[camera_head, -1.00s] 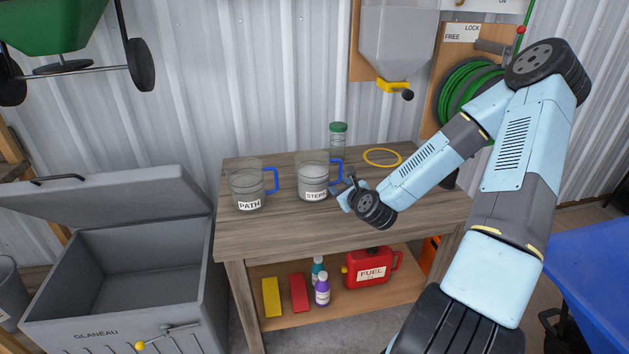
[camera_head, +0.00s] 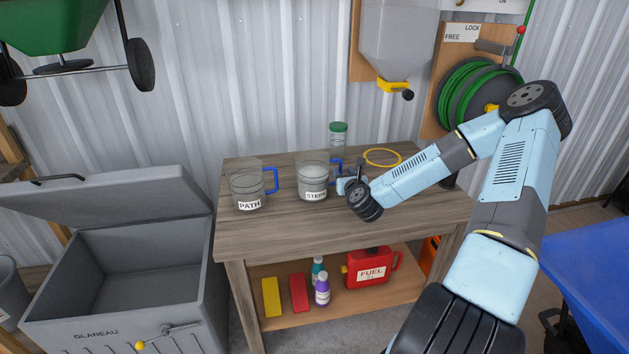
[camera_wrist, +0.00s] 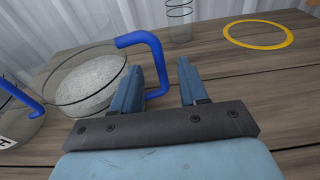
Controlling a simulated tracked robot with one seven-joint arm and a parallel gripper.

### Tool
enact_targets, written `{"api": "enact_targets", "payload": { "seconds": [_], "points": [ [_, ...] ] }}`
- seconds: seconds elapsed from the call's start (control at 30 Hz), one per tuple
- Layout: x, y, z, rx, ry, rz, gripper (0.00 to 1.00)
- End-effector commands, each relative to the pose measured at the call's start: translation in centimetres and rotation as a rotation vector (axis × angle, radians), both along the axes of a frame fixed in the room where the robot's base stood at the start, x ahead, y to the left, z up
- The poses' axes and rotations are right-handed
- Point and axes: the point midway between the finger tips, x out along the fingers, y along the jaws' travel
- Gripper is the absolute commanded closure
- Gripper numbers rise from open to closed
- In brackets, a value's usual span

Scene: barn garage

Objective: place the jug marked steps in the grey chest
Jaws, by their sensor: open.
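The jug marked STEPS (camera_head: 312,182) stands upright on the wooden bench, clear-walled with grey granules inside and a blue handle on its right. In the wrist view the jug (camera_wrist: 85,84) is at left, its label out of sight. My gripper (camera_head: 345,186) is open at the handle. In the wrist view the handle's outer bar shows between the two fingers of my gripper (camera_wrist: 161,66), with the left finger on the jug side; contact cannot be told. The grey chest (camera_head: 70,318) stands open at the left, lid raised, its visible inside empty.
A similar jug marked PATH (camera_head: 246,188) stands left of STEPS. A green-lidded jar (camera_head: 338,138) and a yellow ring (camera_head: 383,151) are behind on the bench (camera_head: 300,232). A red fuel can (camera_head: 371,270) and bottles stand on the lower shelf. The bench's front is clear.

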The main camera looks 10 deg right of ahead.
Motion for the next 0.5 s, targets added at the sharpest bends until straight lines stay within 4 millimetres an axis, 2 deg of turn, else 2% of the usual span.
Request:
{"api": "enact_targets", "payload": {
  "seconds": [0.27, 0.5],
  "points": [
    [1.7, 0.0, -0.3, -0.001, -0.001, -0.001, 0.57],
    [4.9, 0.0, -1.0, -0.001, -0.001, 0.000, 0.57]
  ]
}}
